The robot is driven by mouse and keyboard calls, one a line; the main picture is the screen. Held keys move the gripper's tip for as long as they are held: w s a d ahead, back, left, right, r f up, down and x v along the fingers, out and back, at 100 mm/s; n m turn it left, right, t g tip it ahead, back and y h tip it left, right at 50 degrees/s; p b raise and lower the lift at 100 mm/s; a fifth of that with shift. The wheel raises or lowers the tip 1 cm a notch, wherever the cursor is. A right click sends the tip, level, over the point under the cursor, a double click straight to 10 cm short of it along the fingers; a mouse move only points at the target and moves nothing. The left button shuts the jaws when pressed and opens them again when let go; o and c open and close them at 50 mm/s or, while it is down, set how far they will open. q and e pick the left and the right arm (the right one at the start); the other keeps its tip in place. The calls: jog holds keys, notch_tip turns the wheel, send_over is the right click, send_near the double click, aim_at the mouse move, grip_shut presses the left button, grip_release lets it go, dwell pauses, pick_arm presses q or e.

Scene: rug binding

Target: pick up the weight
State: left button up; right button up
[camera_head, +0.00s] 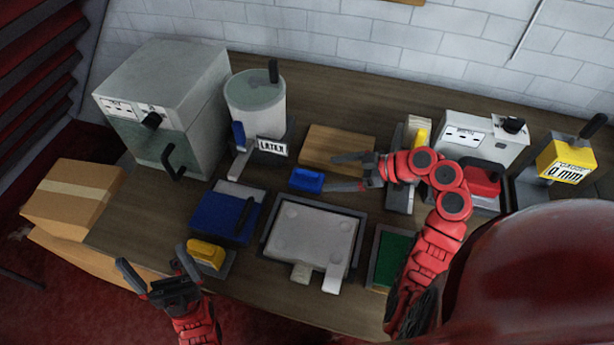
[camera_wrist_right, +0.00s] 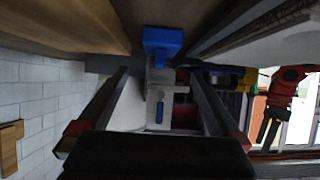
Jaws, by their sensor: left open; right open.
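No object is labelled as the weight, and I cannot tell for certain which one it is. A small blue block (camera_head: 306,180) lies on the bench, between the wooden board and the grey tray. My right gripper (camera_head: 340,172) is open and empty just right of it, its fingers pointing left toward it. In the right wrist view the blue block (camera_wrist_right: 162,42) shows beyond the fingertips (camera_wrist_right: 158,78), not between them. A yellow block (camera_head: 206,254) on a grey base stands near the bench's front edge. My left gripper (camera_head: 153,264) is open and empty, left of the yellow block.
A wooden board (camera_head: 337,148) lies behind the blue block. A grey tray (camera_head: 267,249) with a pale plate is in front. A blue pad (camera_head: 215,220), a latex pot (camera_head: 256,103) and a grey cabinet (camera_head: 180,85) stand to the left. Machines crowd the right.

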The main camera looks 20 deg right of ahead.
aim_at(315, 174)
jog(key=p+x, duration=0.1)
jog(key=x, duration=0.2)
jog(key=shift+w+a+f, duration=0.2)
jog(key=shift+w+a, duration=0.1)
jog(key=shift+a, duration=0.05)
jog(key=p+x, duration=0.3)
jog(key=x, duration=0.1)
jog(key=shift+w+a, duration=0.1)
jog(key=shift+a, duration=0.25)
jog(key=shift+w+a+f, duration=0.1)
grip_shut()
